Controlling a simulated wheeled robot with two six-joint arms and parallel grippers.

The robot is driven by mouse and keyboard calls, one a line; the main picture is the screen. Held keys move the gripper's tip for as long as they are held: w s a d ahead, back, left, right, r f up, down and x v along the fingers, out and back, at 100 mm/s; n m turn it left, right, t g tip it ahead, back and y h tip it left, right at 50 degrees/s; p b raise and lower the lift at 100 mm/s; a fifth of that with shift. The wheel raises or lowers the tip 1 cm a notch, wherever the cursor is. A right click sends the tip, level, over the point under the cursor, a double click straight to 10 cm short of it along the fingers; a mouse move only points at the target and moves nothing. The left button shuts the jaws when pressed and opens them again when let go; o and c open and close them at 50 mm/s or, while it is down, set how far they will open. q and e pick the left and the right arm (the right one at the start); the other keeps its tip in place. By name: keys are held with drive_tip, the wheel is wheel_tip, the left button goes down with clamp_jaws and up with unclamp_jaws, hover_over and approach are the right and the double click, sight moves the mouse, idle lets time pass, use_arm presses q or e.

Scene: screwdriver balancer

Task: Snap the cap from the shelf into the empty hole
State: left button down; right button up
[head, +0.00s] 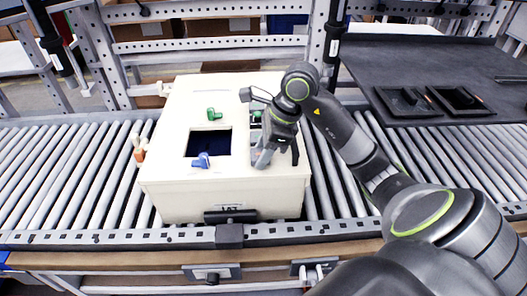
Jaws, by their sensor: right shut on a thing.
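A large cream-white box (180,185) stands on the roller conveyor, with a dark square opening (210,142) in its top. A green fitting (213,114) sits behind the opening and a blue one (201,160) at its front edge. Another green piece (256,116) shows partly beside my right wrist. My right gripper (277,157) points down over the right part of the box top, shut on the cap, which the fingers largely hide. I cannot tell whether the cap touches the box, and the hole under the gripper is hidden. My left gripper is out of view.
A dark shelf (440,60) at the back right holds two black trays (404,101). An orange-and-white piece (139,150) sits at the box's left side. Conveyor rollers (60,170) left of the box are clear. A metal rail (120,238) runs along the front.

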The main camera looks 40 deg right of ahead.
drive_tip(key=shift+s+f+b, duration=0.35)
drive_tip(key=shift+f+b, duration=0.1)
drive_tip(key=shift+f, duration=0.25)
idle(0.3)
drive_tip(key=shift+s+f+b, duration=0.15)
drive_tip(key=shift+f+b, duration=0.1)
drive_tip(key=shift+b, duration=0.45)
idle(1.3)
drive_tip(key=o, duration=1)
drive_tip(key=shift+o, duration=0.9)
drive_tip(key=shift+d+r, duration=0.2)
drive_tip(key=shift+r, duration=0.4)
drive_tip(key=b+v, duration=0.1)
drive_tip(key=v, duration=1.6)
drive_tip(key=shift+w+r, duration=0.35)
drive_tip(key=shift+r, duration=0.2)
drive_tip(key=shift+a, duration=0.1)
